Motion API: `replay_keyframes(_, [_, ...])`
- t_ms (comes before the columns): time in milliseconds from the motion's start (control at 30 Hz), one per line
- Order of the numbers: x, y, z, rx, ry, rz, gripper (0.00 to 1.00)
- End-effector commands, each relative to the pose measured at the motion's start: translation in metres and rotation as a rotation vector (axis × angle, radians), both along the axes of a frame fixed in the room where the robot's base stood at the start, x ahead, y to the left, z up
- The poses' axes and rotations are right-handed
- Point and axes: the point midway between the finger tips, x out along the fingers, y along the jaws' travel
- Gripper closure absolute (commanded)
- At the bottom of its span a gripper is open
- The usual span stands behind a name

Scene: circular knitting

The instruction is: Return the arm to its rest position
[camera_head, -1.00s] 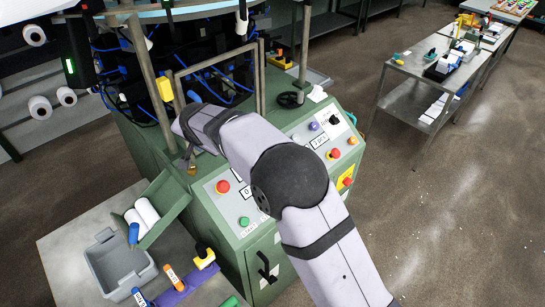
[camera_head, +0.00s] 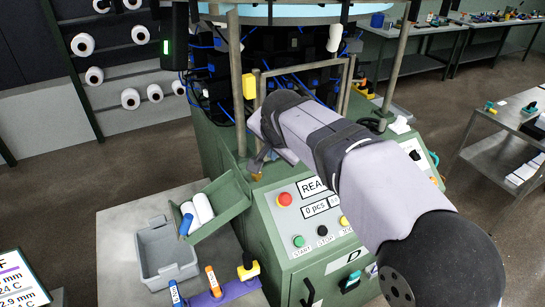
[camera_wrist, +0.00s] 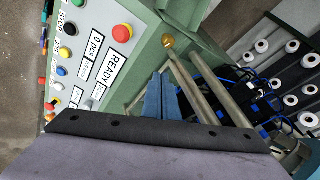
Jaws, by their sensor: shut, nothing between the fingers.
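My arm (camera_head: 385,190) comes in from the lower right and reaches across the green knitting machine (camera_head: 228,165). My gripper (camera_head: 257,163) is at the arm's far end, beside the machine's front left post and above its control panel. In the wrist view, the blue-grey fingers of my gripper (camera_wrist: 161,96) are together with nothing between them. They point towards the green housing and the metal frame bars (camera_wrist: 195,90). The panel (camera_head: 290,215) shows a red button, a green button and a READY label.
A yarn rack (camera_head: 120,65) stands behind. A metal table (camera_head: 500,145) is at right. Floor between is clear.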

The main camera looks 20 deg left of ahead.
Motion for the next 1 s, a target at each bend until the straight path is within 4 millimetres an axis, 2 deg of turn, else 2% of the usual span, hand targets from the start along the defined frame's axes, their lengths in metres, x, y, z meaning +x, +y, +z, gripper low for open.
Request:
replay_keyframes(267, [-0.016, -0.002, 0.021, 0.001, 0.0, 0.0, 1.0])
replay_keyframes(667, [-0.018, -0.002, 0.024, -0.009, -0.003, 0.013, 1.0])
replay_keyframes(867, [-0.017, -0.001, 0.025, -0.103, -0.053, 0.156, 1.0])
replay_keyframes(1000, [-0.017, 0.004, 0.024, -0.199, -0.108, 0.326, 1.0])
